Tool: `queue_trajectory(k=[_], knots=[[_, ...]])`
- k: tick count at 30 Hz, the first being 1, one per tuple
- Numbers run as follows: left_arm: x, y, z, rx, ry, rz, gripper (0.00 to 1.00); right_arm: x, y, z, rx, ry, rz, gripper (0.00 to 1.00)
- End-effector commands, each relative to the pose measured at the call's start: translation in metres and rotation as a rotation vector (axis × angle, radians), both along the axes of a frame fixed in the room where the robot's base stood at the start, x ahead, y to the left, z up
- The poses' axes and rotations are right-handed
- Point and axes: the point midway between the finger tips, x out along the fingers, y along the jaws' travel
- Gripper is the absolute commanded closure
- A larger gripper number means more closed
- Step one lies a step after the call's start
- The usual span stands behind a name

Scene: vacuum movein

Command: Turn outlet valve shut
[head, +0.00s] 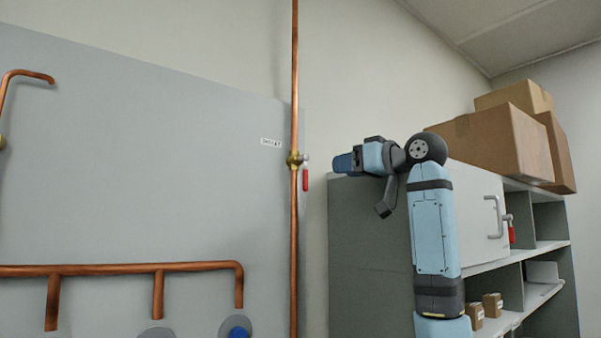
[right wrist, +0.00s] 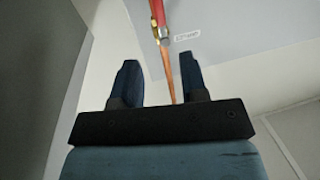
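The outlet valve (head: 294,160) is a brass body on the vertical copper pipe at the right edge of the grey panel. Its red handle (head: 305,180) hangs down alongside the pipe. My right gripper (head: 345,162) is just right of the valve, apart from it and pointing toward it. In the right wrist view the fingers (right wrist: 158,72) are spread and empty. The valve's brass body (right wrist: 160,34) and red handle (right wrist: 156,12) show beyond the fingertips, with the pipe running between the fingers. My left gripper is out of view.
A small white label (head: 271,143) is left of the valve. Copper pipework (head: 120,268) crosses the lower panel. A grey cabinet (head: 365,255) with shelves stands behind my right arm, with cardboard boxes (head: 495,140) on top. Bare wall separates panel and cabinet.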

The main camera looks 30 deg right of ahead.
Motion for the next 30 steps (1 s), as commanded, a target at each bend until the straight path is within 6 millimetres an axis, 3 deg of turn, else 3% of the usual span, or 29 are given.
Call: queue_trajectory(k=[9,15,21,30], knots=[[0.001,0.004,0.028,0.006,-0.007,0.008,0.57,0.067,0.02,0.004,0.0,0.003,0.002,0.6],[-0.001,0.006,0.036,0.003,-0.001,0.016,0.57,0.098,0.028,0.002,0.0,0.002,0.001,0.6],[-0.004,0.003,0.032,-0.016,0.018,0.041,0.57,0.111,0.032,0.0,0.0,0.0,0.001,0.6],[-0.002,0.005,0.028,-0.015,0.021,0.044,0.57,0.113,0.032,0.0,-0.001,0.0,0.0,0.62]])
